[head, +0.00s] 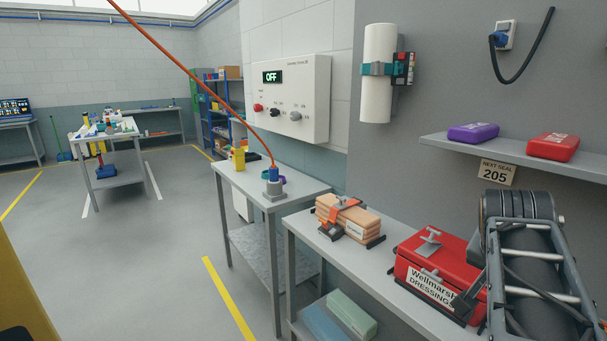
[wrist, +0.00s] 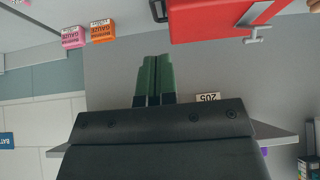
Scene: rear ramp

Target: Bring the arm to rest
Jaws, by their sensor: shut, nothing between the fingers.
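My gripper (wrist: 154,78) shows in the wrist view as two green fingers side by side, pressed together with nothing between them. The wrist picture looks upside down. My arm (head: 525,265) fills the lower right of the head view, in front of the bench and the right side of the red dressings box (head: 440,262); the fingers cannot be made out there. In the wrist view the red box (wrist: 215,18) is at the top right, apart from the fingertips. A label reading 205 (wrist: 208,97) lies just right of the fingers.
A shelf (head: 515,155) with a purple case (head: 473,132) and a red case (head: 552,147) juts from the wall. A strapped brown pack (head: 348,217) sits on the bench. An orange hose (head: 185,72) runs down to a blue fitting (head: 273,174). Open floor lies left.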

